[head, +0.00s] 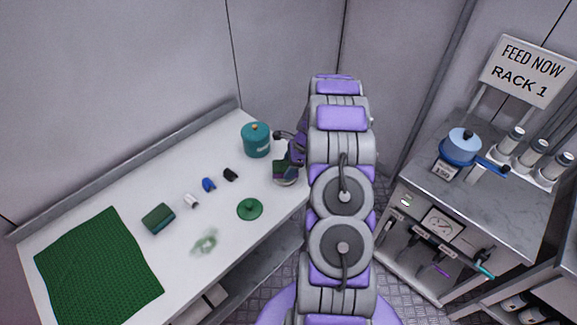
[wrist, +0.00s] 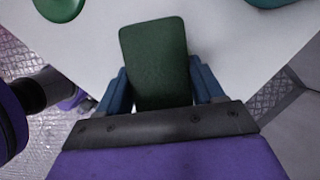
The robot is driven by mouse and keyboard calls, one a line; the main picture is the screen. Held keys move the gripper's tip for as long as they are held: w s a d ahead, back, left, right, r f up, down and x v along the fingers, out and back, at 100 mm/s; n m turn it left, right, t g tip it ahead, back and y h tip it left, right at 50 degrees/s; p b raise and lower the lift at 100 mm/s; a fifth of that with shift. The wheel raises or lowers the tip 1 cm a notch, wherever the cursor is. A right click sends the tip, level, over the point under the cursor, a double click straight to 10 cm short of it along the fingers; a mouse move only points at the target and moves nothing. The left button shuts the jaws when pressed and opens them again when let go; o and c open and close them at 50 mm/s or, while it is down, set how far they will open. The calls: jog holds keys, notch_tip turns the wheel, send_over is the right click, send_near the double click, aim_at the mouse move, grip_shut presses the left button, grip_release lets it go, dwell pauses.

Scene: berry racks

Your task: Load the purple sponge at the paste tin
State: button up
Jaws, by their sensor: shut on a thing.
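My gripper (wrist: 161,88) is shut on a sponge (wrist: 154,50), a block with a dark green face toward the wrist camera, between the two blue fingers. In the head view the held sponge (head: 281,168) shows green and some purple, partly hidden by my arm, at the right end of the white table. A teal lidded tin (head: 256,140) stands just behind and left of my gripper. A flat round green piece (head: 250,209) with a small knob lies to the front left; I cannot tell which is the paste tin. Another dark green block (head: 158,218) lies further left.
The white table (head: 110,200) holds a green mat (head: 98,270), small white, blue and black pieces (head: 208,185), and a green smear (head: 205,243). A rack at right carries a blue pot (head: 461,148), several canisters and a "FEED NOW RACK 1" sign (head: 528,70).

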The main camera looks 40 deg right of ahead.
jog(key=shift+r+p, duration=2.85)
jog(key=shift+r, duration=0.65)
